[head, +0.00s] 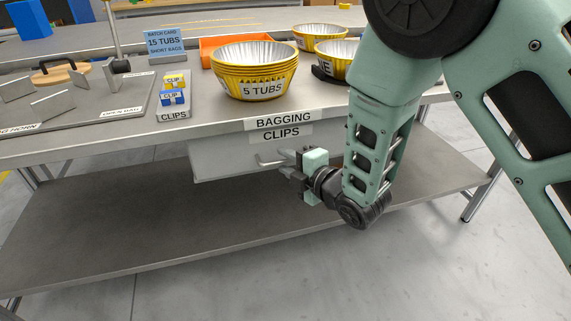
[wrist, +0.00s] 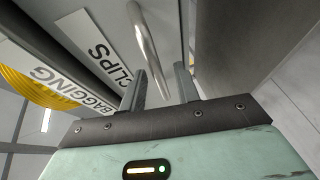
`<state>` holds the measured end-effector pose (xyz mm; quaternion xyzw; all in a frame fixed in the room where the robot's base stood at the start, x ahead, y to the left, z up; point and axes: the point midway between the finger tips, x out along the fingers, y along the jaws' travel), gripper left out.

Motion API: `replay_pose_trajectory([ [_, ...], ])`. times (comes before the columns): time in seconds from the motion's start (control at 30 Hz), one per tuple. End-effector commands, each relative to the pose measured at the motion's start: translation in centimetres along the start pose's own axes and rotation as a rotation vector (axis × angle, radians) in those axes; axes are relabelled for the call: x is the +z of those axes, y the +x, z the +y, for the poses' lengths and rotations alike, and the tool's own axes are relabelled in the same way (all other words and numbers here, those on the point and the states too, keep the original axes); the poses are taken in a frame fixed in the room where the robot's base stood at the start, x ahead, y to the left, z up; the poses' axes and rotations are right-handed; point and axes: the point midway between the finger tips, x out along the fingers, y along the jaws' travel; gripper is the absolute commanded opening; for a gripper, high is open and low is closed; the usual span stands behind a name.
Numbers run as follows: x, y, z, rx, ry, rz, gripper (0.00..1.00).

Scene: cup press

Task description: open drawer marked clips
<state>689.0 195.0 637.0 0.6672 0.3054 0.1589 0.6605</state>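The drawer marked CLIPS (head: 215,162) hangs under the bench top, below the BAGGING label, and looks shut. Its metal bar handle (head: 268,161) sticks out from the front; it also shows in the wrist view (wrist: 148,45). My gripper (head: 291,165) is at the right part of the handle. In the wrist view my gripper (wrist: 160,88) is open, with its two fingers apart and the lower end of the handle reaching between them. I cannot tell whether either finger touches the bar.
On the bench top (head: 205,125) stand a stack of yellow tubs (head: 254,72), a clip holder (head: 174,100) and an orange tray (head: 215,44). A lower shelf (head: 150,225) runs beneath the drawer and looks bare. The floor in front is clear.

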Motion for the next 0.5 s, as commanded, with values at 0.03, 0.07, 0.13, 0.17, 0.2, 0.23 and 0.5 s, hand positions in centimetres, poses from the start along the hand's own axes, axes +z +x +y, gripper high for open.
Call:
replay_pose_trajectory([
  [0.03, -0.02, 0.43, -0.04, 0.001, 0.0, 0.001, 0.32],
  [0.07, -0.02, 0.6, -0.04, 0.0, 0.0, 0.0, 0.32],
  [0.13, -0.03, 0.89, 0.0, 0.0, 0.0, 0.0, 0.32],
  [0.17, -0.03, 0.96, 0.01, 0.0, 0.0, 0.0, 0.32],
  [0.2, -0.03, 1.0, 0.02, 0.0, 0.0, 0.0, 0.32],
  [0.23, -0.03, 1.02, 0.02, 0.0, 0.0, 0.0, 0.32],
  [0.5, -0.02, 0.99, 0.01, 0.0, 0.0, 0.0, 0.09],
])
